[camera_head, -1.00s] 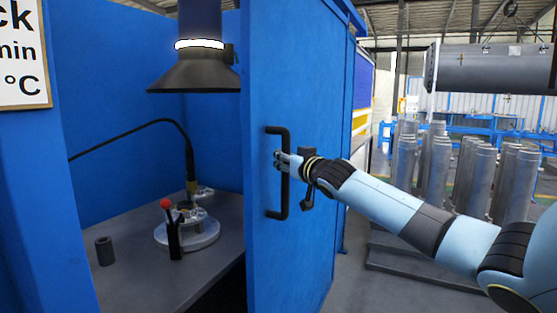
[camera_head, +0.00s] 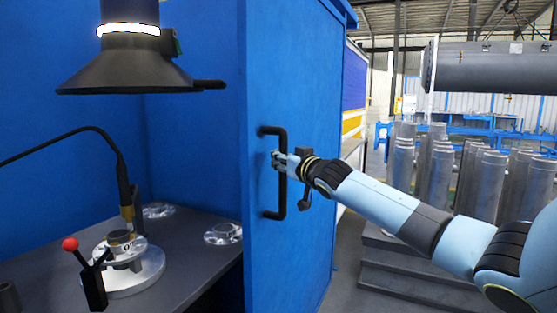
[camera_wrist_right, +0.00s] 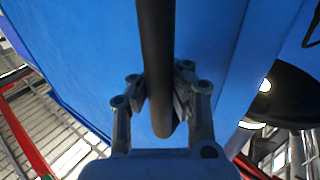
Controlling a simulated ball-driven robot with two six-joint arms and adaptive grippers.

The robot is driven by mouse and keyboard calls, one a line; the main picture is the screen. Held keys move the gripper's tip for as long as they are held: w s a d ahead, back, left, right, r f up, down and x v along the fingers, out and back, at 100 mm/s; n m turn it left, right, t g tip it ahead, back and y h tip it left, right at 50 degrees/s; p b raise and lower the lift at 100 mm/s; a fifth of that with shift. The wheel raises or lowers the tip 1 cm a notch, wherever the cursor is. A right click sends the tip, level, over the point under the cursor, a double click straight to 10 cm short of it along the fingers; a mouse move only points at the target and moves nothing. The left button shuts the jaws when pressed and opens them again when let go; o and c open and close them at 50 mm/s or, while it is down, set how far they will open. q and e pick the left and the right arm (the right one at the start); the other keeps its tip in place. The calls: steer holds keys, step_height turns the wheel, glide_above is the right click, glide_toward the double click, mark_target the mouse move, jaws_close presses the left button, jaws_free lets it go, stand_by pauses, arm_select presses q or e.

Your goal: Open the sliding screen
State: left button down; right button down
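The sliding screen (camera_head: 297,240) is a blue panel standing at the right side of an opening into a blue booth. A black vertical bar handle (camera_head: 276,206) is fixed to it. It also shows in the right wrist view as a dark bar (camera_wrist_right: 156,50). My right gripper (camera_head: 277,160) is at the handle's upper middle. In the right wrist view its two fingers (camera_wrist_right: 160,98) lie on either side of the bar, close against it. My left gripper is not in view.
Inside the booth, a grey table (camera_head: 185,256) carries a round metal fixture (camera_head: 132,272) with a red-knobbed lever (camera_head: 70,244). A black extraction hood (camera_head: 128,72) hangs above. Upright metal cylinders (camera_head: 486,186) stand on a pallet at right.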

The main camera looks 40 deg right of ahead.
steer(key=shift+d+f, duration=0.35)
steer(key=shift+f, duration=0.1)
steer(key=c, duration=1.3)
jaws_free()
steer(key=shift+s+d+r, duration=0.15)
steer(key=shift+s+d, duration=0.1)
steer(key=shift+s, duration=0.2)
steer(key=shift+c, duration=0.2)
steer(key=shift+o, duration=1.1)
steer(key=shift+r, duration=0.15)
steer(key=s+a, duration=0.2)
steer(key=s, duration=0.9)
steer(key=shift+s+a, duration=0.2)
steer(key=shift+s, duration=0.2)
